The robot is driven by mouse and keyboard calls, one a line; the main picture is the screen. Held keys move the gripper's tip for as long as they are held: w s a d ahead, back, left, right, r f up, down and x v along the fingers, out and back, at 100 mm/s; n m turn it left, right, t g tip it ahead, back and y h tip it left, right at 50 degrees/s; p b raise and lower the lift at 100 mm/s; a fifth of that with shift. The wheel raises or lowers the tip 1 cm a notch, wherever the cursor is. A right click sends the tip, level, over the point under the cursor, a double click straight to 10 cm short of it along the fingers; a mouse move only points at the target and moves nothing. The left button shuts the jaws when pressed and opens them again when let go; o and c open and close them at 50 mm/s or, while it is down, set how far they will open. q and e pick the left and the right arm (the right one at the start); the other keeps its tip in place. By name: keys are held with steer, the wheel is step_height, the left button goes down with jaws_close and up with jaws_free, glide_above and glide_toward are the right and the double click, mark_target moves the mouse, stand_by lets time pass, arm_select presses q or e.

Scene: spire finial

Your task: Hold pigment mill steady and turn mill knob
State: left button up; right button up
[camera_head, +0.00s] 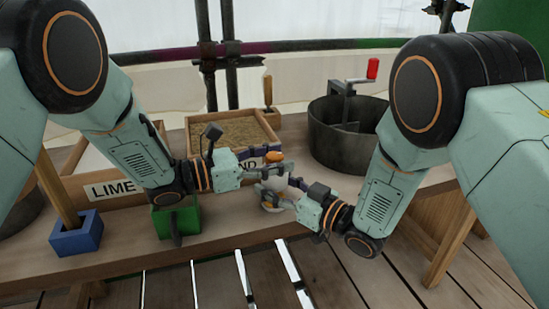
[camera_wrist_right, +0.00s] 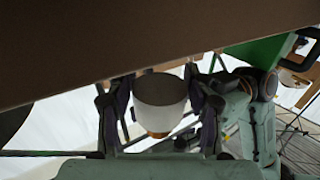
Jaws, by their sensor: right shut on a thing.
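The pigment mill (camera_head: 272,205) is a small pale thing at the front of the bench, mostly covered by my grippers. An orange piece (camera_head: 274,157), apparently its knob, shows above. My right gripper (camera_head: 277,190) is shut on the pale mill body. In the right wrist view the white rounded body (camera_wrist_right: 160,95) sits between the two fingers, with a tan part (camera_wrist_right: 158,134) at its lower end in the picture. My left gripper (camera_head: 266,170) is higher, close to the orange piece. Whether its fingers touch or close on it is too small to tell.
Behind are a box marked LIME (camera_head: 80,188) and a sand-filled box (camera_head: 228,132). A dark pot (camera_head: 335,148) with a red-handled crank (camera_head: 372,68) stands at right. A blue block (camera_head: 76,236) and a green container (camera_head: 176,222) stand left. Bench right of my right gripper is partly free.

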mark_target(274, 154)
arm_select(q)
jaws_close()
steer(key=shift+m+g+h, duration=0.7)
steer(key=shift+m+g, duration=0.8)
steer(key=shift+g, duration=1)
steer(key=shift+o, duration=0.8)
jaws_free()
step_height(274, 154, up, 10)
steer(key=shift+r, duration=0.1)
